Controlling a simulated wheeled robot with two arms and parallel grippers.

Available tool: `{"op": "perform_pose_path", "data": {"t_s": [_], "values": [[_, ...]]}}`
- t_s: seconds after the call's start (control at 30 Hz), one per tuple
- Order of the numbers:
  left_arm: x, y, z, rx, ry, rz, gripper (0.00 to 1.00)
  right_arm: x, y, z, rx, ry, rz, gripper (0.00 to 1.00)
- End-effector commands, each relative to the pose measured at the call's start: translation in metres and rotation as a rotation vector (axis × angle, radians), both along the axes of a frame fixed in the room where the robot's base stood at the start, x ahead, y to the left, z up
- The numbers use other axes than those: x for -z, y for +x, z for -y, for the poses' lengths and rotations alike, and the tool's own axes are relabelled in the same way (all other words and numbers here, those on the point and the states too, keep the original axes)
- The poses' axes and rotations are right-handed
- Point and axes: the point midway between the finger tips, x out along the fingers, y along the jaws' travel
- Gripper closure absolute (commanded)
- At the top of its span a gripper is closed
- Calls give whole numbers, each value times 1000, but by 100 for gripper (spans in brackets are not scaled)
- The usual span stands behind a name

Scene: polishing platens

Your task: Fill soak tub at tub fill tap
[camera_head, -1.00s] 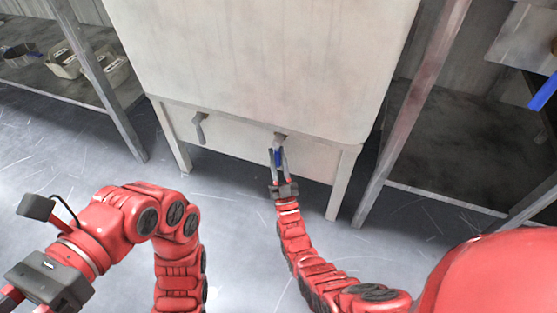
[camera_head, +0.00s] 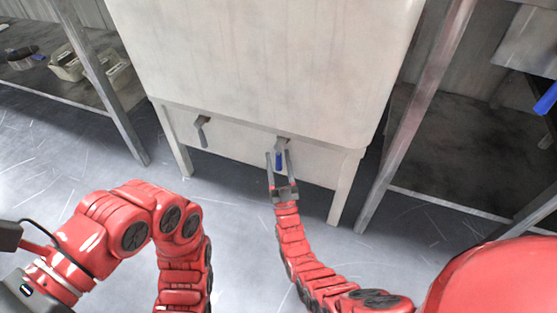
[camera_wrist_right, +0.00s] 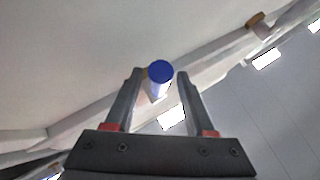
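A large, pale beige tub-like vessel (camera_head: 260,60) stands on legs in the middle of the head view; its inside is hidden. Two taps show low on its front. The left tap (camera_head: 202,130) has a grey spout or lever. The right tap has a blue handle (camera_head: 279,160), also in the right wrist view (camera_wrist_right: 160,72). My right gripper (camera_head: 278,156) is open, with a finger on either side of the blue handle and a gap to the right finger (camera_wrist_right: 186,80). My left gripper's body (camera_head: 30,298) is cut off at the lower left; its fingers are out of view.
A shelf unit at the left holds a dark pan (camera_head: 22,57) and pale containers (camera_head: 68,66). A dark low shelf (camera_head: 455,155) stands at the right, behind a metal post (camera_head: 415,115). Another blue part (camera_head: 546,98) shows at the right edge. The grey floor in front is clear.

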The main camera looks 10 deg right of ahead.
Motion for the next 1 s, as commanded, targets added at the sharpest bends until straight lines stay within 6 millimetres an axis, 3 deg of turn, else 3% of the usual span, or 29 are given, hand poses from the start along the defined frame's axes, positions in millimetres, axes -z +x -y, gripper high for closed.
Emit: {"op": "perform_pose_path", "data": {"t_s": [0.33, 0.5, 0.73, 1.0], "values": [[-6, 3, 5, -21, 18, -37, 50, 4, -4, 0, 0, 0, -4, 45], [-21, 13, 20, -86, 74, -152, 50, 16, -18, 0, 1, -1, -7, 45], [-22, 16, 24, -103, 88, -181, 50, 35, -37, -1, 0, -1, -6, 45], [-10, 6, 11, -46, 39, -79, 50, 51, -55, -1, -1, -1, -3, 45]]}}
